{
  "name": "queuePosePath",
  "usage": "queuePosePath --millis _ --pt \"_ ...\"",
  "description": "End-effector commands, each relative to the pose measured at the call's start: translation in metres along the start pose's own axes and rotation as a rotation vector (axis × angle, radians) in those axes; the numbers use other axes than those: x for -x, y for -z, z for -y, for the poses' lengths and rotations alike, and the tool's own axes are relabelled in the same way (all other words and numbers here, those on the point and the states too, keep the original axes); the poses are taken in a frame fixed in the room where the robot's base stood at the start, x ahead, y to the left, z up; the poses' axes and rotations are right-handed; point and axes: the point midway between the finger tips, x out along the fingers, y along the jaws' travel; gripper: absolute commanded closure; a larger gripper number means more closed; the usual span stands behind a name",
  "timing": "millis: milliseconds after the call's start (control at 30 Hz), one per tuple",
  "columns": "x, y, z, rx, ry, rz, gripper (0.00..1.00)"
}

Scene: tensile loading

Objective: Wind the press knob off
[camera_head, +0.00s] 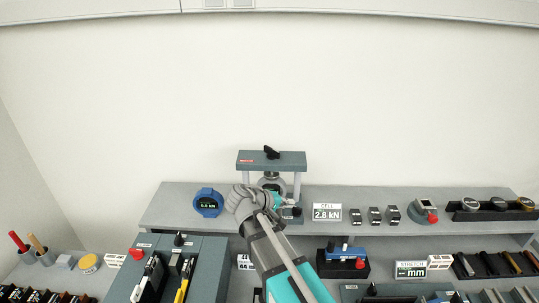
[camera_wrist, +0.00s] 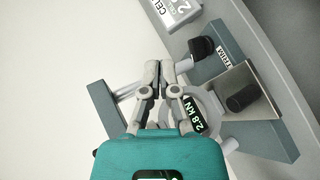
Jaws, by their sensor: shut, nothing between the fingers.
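The press (camera_head: 243,164) stands on the raised shelf, a grey-green frame with a top beam on two posts. A black knob (camera_head: 271,152) sits on top of its beam. A second black knob is at the press's base, seen in the wrist view (camera_wrist: 202,47). A round load cell with a display reading 2.8 kN (camera_wrist: 193,115) sits inside the press. My gripper (camera_wrist: 160,68) is shut and empty, in front of the press and near the cell. In the head view my arm covers much of the lower press.
A sign reading CELL 2.8 kN (camera_head: 327,212) stands right of the press. A blue round gauge (camera_head: 208,203) stands to its left. Several small dark blocks (camera_head: 375,215) lie farther right. A tool rack (camera_head: 205,265) is on the lower bench at left. The wall above is clear.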

Motion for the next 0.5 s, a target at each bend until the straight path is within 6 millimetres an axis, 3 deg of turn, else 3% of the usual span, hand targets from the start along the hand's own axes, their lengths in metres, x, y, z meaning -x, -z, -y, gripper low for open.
queuePosePath --millis 33,200,400,500 --pt "0.017 0.015 -0.003 0.018 -0.052 -0.030 1.00" --pt "0.070 0.052 -0.013 0.063 -0.232 -0.122 1.00" --pt "0.131 0.082 -0.020 0.095 -0.409 -0.217 1.00" --pt "0.150 0.090 -0.021 0.102 -0.464 -0.246 1.00"
